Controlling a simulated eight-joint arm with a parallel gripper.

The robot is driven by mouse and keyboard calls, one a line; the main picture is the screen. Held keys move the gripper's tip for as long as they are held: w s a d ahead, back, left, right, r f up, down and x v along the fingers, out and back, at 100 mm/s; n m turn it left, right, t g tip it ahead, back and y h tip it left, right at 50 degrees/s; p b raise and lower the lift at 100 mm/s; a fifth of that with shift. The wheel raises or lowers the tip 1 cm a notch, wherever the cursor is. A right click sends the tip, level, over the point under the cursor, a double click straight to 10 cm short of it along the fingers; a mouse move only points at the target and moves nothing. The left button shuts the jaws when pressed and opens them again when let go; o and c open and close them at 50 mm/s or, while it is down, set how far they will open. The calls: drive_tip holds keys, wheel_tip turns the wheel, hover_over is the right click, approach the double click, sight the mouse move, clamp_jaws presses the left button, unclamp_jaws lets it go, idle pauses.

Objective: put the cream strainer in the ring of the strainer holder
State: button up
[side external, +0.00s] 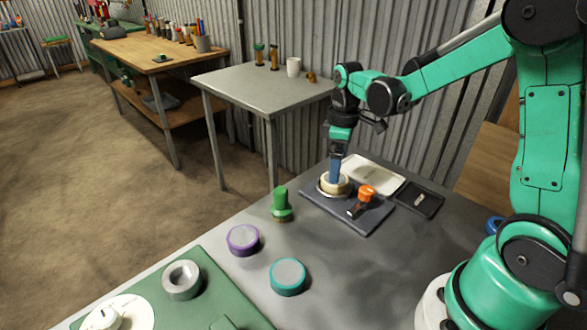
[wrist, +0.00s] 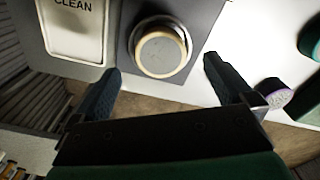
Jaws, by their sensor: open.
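The cream strainer (side external: 338,187) is a round cream piece at the back left of a dark mat. In the wrist view the strainer (wrist: 160,54) sits within the dark ring of the strainer holder (wrist: 136,38), which shows around it. How deep it sits cannot be told. The holder's ring (side external: 320,190) is partly hidden by the strainer in the side view. My gripper (side external: 334,178) points down right at the strainer. In the wrist view my gripper (wrist: 161,65) is open, with one finger to each side and gaps between fingers and strainer.
An orange-topped tool (side external: 363,198) lies on the dark mat (side external: 352,222). A white tray marked CLEAN (wrist: 75,30) and a black tray (side external: 420,200) lie beside it. A green tamper-like piece (side external: 282,205), a purple tin (side external: 243,240) and a teal tin (side external: 288,277) stand in front.

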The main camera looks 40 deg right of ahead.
wheel_tip(320, 180, up, 8)
drive_tip(key=s+a+m+t, duration=0.5)
drive_tip(key=s+a+t, duration=0.1)
drive_tip(key=a, duration=0.4)
drive_tip(key=shift+f+t, duration=0.4)
drive_tip(key=shift+t, duration=0.2)
drive_tip(key=shift+a, duration=0.1)
drive_tip(key=shift+c, duration=0.2)
